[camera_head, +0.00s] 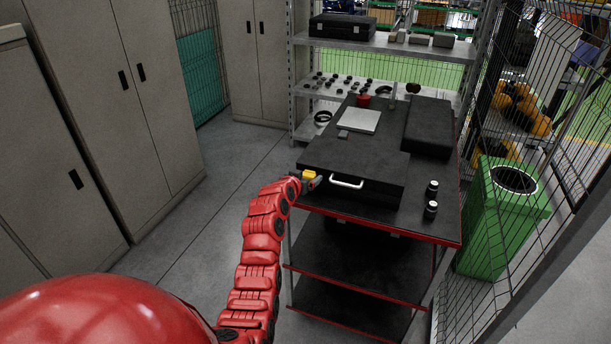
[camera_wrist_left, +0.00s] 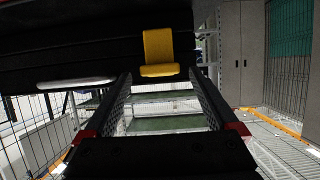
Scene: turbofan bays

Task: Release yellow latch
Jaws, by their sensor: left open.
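The yellow latch (camera_head: 309,175) is on the front face of a black case (camera_head: 350,160), near its left corner. In the left wrist view the yellow latch (camera_wrist_left: 158,47) hangs down from the dark case and ends in a bent lip. My left gripper (camera_head: 314,183) is at the case's front left corner. In the left wrist view its two fingers (camera_wrist_left: 160,75) are open, one on each side of the latch lip. I cannot tell whether they touch it. The right gripper is not in view.
A white handle (camera_head: 346,183) sits on the case front, right of the latch. The case lies on a red-edged cart (camera_head: 385,224) with two small dark cylinders (camera_head: 431,198) at right. A green bin (camera_head: 500,222) stands beside the cart. Cabinets line the left; floor between is clear.

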